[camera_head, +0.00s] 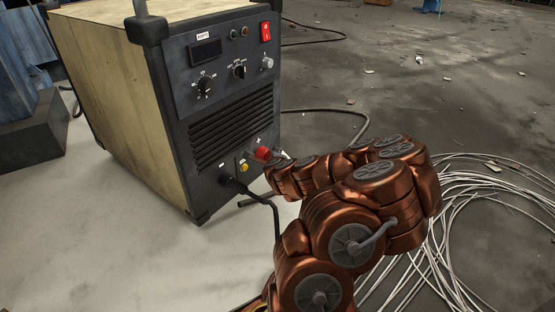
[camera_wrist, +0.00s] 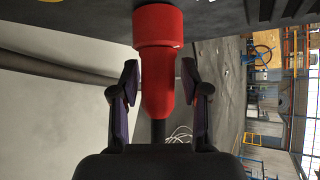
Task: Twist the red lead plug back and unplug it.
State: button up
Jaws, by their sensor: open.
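The red lead plug (camera_head: 262,154) sits in the lower right of the front panel of the welding machine (camera_head: 222,105), beside the "+" mark. In the wrist view the red plug (camera_wrist: 156,75) is in the middle, its wide collar against the dark panel and its narrower body toward me. My gripper (camera_wrist: 157,82) is open, with one finger on each side of the plug's body. Gaps show between the fingers and the plug. In the head view my arm reaches to the plug from the right, and the fingers are hardly visible there.
A black plug (camera_head: 229,183) with a black cable is to the lower left on the same panel. A yellow connector (camera_head: 244,167) is close by. A coil of white wire (camera_head: 470,220) lies on the floor at the right. A dark cable (camera_head: 345,112) runs behind my arm.

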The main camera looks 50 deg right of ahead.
jog(key=shift+r+m+g+y+p, duration=0.2)
jog(key=shift+m+y+p, duration=0.45)
jog(key=shift+p, duration=1.55)
jog(key=shift+f+m+g+y+p, duration=0.1)
jog(key=shift+m+g+y+p, duration=0.2)
jog(key=shift+y+p, duration=1.25)
jog(key=shift+m+p, duration=0.25)
jog(key=shift+p, duration=2.35)
jog(key=shift+m+g+y+p, duration=0.35)
jog(key=shift+y+p, duration=0.65)
jog(key=shift+p, duration=1.15)
jog(key=shift+m+y+p, duration=0.25)
jog(key=shift+y+p, duration=0.45)
jog(key=shift+p, duration=1)
jog(key=shift+p, duration=0.3)
jog(key=shift+y+p, duration=0.4)
jog(key=shift+p, duration=0.3)
jog(key=shift+m+p, duration=0.3)
